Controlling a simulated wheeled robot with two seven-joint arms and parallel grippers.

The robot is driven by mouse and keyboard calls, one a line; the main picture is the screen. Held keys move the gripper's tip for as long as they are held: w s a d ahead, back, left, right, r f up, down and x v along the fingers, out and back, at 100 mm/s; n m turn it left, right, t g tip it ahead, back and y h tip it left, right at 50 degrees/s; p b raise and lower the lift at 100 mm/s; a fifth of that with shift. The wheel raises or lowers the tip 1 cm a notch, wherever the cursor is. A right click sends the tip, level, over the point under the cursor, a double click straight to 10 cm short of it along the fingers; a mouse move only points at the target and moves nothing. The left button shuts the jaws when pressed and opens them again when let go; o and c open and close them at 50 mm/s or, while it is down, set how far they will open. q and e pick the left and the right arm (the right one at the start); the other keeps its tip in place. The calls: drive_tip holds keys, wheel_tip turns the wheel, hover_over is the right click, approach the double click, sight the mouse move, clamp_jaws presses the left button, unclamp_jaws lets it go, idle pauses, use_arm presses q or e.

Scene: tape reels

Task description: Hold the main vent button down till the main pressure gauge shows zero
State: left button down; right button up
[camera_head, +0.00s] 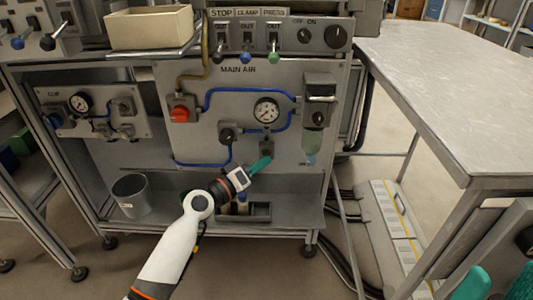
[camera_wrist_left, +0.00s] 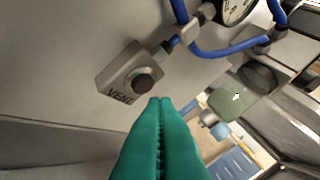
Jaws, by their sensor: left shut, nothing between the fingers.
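The main pressure gauge (camera_head: 266,110) is a white dial on the MAIN AIR panel; its reading is too small to tell. Only its lower rim shows in the left wrist view (camera_wrist_left: 236,10). The vent button (camera_wrist_left: 145,81) is a dark round button on a grey block labelled VENT, below the gauge. In the head view the vent block (camera_head: 266,146) is partly behind my fingertips. My left gripper (camera_head: 264,162) is shut and empty, its teal tips just below the block; in the wrist view the tips (camera_wrist_left: 160,101) look apart from the button. My right gripper (camera_head: 497,287) shows only two teal fingers, spread apart.
Blue hoses, a red knob (camera_head: 180,114), a black knob (camera_head: 228,133) and a filter bowl (camera_head: 313,139) surround the gauge. A grey bucket (camera_head: 131,196) stands on the lower shelf. A grey table (camera_head: 455,90) stands at right.

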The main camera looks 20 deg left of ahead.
use_arm(q)
drive_tip(key=shift+s+d+p, duration=0.25)
drive_tip(key=shift+s, duration=0.55)
drive_tip(key=shift+s+d+p, duration=0.2)
drive_tip(key=shift+s+p, duration=0.05)
drive_tip(key=shift+s, duration=0.55)
drive_tip(key=shift+s+d+p, duration=0.25)
drive_tip(key=shift+s, duration=0.55)
